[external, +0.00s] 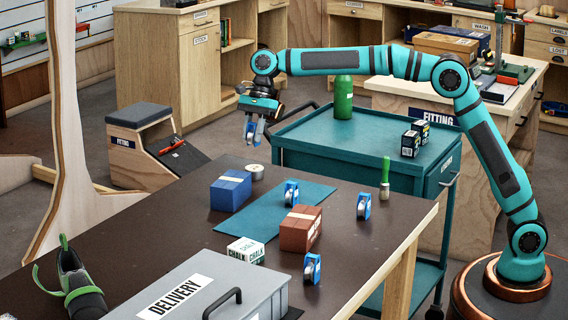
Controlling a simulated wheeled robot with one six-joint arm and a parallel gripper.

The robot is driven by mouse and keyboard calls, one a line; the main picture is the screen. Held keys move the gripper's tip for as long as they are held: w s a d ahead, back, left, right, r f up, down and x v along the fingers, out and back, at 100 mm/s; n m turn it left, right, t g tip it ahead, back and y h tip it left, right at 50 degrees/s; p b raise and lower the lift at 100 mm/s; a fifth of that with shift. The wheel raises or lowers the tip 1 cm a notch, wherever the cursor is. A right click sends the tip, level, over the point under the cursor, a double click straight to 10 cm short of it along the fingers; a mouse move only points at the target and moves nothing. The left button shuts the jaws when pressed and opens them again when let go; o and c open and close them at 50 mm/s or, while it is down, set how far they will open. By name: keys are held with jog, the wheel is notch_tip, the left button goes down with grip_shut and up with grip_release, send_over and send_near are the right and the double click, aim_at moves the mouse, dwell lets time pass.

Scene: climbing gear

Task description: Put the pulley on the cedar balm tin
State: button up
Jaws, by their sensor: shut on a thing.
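My gripper (252,126) points down above the far left part of the dark table. It is shut on a blue and silver pulley (254,134), which hangs in the air. A small round tin (255,173) with a pale top stands below it near the table's far edge, beside a blue block. Its label is too small to read. The held pulley is apart from the tin, and nothing shows on the tin's top. Three similar blue pulleys stand on the table: one on the teal mat (291,193), one at the right (364,206) and one nearer the front (312,268).
The blue block (230,191) stands close to the tin. A brown block (301,229), chalk box (245,250), green-handled brush (385,178), grey delivery case (215,285) and climbing shoe (78,280) are on the table. A teal cart (300,133) with a green bottle (343,97) stands behind.

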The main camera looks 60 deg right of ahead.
jog(key=shift+f, duration=3.45)
jog(key=shift+f, duration=0.15)
jog(key=o, duration=1)
jog(key=v, duration=1.2)
jog(key=shift+s+d+r, duration=0.1)
jog(key=shift+r, duration=0.15)
